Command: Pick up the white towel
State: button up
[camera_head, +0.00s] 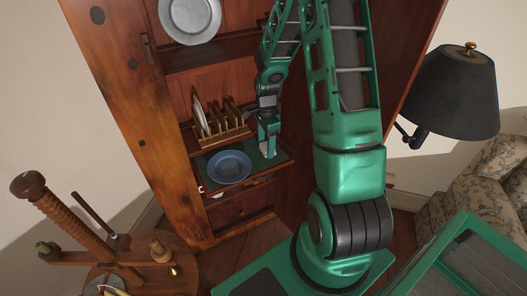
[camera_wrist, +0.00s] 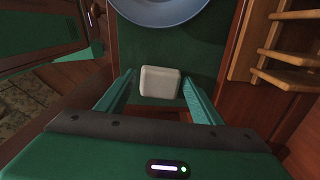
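A white block-like thing, which looks like the folded white towel (camera_wrist: 160,82), lies on the green shelf surface in the wrist view. My gripper (camera_wrist: 160,90) is open, with one green finger on each side of it and a gap between each finger and the towel. In the head view my gripper (camera_head: 267,146) reaches down to the right end of the green shelf, beside the blue plate. Only a small pale bit at the fingertips shows there, so the towel is mostly hidden.
A blue plate (camera_head: 229,167) lies on the green mat (camera_head: 270,163), just beyond the towel in the wrist view. A wooden dish rack (camera_head: 222,127) stands behind it. Cabinet walls (camera_head: 160,110) close in on the sides.

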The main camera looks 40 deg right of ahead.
aim_at(265, 147)
jog(key=c, duration=0.6)
jog(key=shift+c, duration=0.2)
jog(key=shift+r, duration=0.4)
notch_tip(265, 147, up, 4)
jog(key=shift+a+f, duration=0.1)
jog(key=shift+a, duration=0.05)
jog(key=s+a+r, duration=0.3)
jog(key=a+r, duration=0.3)
jog(key=a, duration=0.5)
jog(key=shift+r, duration=0.2)
